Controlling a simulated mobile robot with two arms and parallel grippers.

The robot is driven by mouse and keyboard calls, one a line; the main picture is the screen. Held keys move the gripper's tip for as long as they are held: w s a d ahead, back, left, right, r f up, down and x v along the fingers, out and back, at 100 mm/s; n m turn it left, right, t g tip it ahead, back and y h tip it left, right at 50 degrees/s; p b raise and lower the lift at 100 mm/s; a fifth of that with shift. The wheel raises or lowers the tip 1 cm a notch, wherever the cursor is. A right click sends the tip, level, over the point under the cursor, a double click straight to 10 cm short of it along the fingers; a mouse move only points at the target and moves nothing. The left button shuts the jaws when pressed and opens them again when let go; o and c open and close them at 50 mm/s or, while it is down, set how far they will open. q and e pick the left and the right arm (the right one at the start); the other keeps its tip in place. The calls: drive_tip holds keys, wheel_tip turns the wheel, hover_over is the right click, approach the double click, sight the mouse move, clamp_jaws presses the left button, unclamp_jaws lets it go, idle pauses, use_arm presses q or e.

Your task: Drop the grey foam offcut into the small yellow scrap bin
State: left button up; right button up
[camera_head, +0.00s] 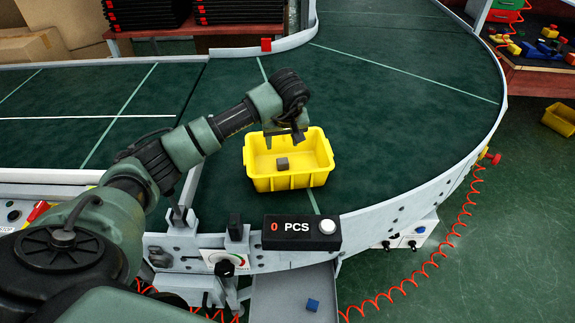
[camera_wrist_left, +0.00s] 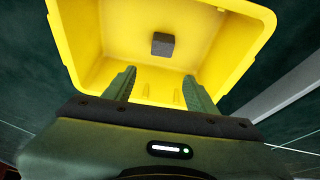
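The grey foam offcut (camera_head: 283,163) is a small dark grey block inside the small yellow scrap bin (camera_head: 290,182), which stands on the green conveyor. In the left wrist view the offcut (camera_wrist_left: 162,44) shows against the inside of the bin (camera_wrist_left: 75,40), beyond my fingertips and apart from them. I cannot tell whether it is fully at rest on the bin's floor. My left gripper (camera_head: 286,137) is above the bin's back part. In the left wrist view the gripper (camera_wrist_left: 162,82) has its fingers spread, with nothing between them. My right gripper is not in view.
A black counter box (camera_head: 301,232) reading "0 PCS" stands on the conveyor's near edge. A blue cube (camera_head: 312,305) lies on a metal tray below. Another yellow bin (camera_head: 560,119) is on the floor at right. The conveyor behind the bin is clear.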

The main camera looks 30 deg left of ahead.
use_arm(q)
drive_tip(key=shift+r, duration=0.1)
drive_tip(key=v, duration=0.7)
drive_tip(key=shift+r+b, duration=0.3)
drive_tip(key=shift+b, duration=0.1)
drive_tip(key=shift+s, duration=0.1)
